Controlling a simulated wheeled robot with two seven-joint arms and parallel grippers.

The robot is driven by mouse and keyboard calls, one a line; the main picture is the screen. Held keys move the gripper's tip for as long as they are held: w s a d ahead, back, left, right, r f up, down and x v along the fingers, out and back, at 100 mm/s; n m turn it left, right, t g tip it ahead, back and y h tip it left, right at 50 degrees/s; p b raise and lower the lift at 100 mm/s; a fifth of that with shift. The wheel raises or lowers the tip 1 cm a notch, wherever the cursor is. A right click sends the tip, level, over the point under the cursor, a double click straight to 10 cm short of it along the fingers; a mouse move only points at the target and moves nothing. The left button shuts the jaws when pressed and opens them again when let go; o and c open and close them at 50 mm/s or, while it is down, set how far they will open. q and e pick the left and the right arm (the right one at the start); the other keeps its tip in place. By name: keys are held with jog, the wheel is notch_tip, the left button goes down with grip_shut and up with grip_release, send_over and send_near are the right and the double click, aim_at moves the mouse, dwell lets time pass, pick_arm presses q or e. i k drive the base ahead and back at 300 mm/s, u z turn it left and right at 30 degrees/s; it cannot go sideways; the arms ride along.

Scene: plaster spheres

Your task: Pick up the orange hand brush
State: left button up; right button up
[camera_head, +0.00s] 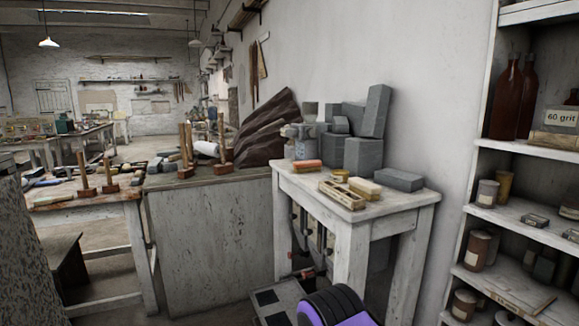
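A small orange block-like item (307,166), which looks like the orange hand brush, lies on the left part of the small white wooden table (408,203). Its upper part is orange and its lower edge looks darker; it is too small to make out bristles clearly. It lies in front of a grey metal device, apart from the wooden piece nearer the front edge. Neither of my grippers shows in the head view. A purple and black rounded part at the bottom edge is likely mine.
A slotted wooden piece (341,195), a yellowish block (365,187) and a flat grey block (399,180) share the tabletop. Grey blocks (363,155) are stacked behind. A shelf unit (514,212) with bottles and jars stands right. A long counter (213,240) adjoins on the left.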

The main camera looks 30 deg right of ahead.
aim_at(302, 166)
jog(key=u, duration=0.05)
jog(key=i, duration=2.2)
jog(key=z, duration=3)
